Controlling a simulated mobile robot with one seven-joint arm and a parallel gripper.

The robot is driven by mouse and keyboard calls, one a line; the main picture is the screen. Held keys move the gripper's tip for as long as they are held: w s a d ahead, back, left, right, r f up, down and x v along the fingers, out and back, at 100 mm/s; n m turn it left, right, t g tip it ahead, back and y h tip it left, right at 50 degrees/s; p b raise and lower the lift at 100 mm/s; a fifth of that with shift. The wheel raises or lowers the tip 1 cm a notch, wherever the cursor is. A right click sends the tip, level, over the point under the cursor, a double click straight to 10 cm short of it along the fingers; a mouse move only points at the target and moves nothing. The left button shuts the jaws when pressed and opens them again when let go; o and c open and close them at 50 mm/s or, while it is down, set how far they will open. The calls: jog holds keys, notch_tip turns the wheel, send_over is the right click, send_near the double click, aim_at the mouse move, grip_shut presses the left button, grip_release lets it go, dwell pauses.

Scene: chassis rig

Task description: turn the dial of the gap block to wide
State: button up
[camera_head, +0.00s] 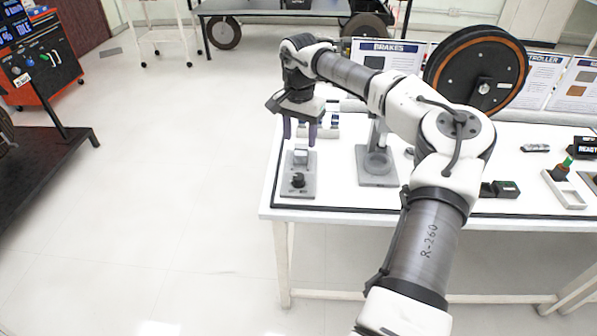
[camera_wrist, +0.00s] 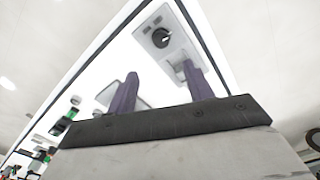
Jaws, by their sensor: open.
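The gap block (camera_head: 309,187) is a grey plate near the left end of the white table. A round black dial (camera_head: 297,180) sits on its front part, and a lighter raised block (camera_head: 301,157) stands on its back part. My gripper (camera_head: 299,142) points down above the back part, apart from the dial. Its purple fingers are open with nothing between them. In the wrist view the dial (camera_wrist: 160,37) lies beyond my fingertips (camera_wrist: 160,70), with a light mark on its face. I cannot read its setting.
A large black wheel (camera_head: 477,70) stands behind my arm. Small dark blocks (camera_head: 506,189) and a tray (camera_head: 565,188) are farther right.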

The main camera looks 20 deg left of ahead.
aim_at(298, 176)
notch_tip(298, 176, down, 14)
jog(key=p, duration=0.2)
jog(key=shift+s+a+r+p, duration=0.15)
jog(key=shift+r+p, duration=0.1)
jog(key=shift+p, duration=0.15)
jog(key=c, duration=1)
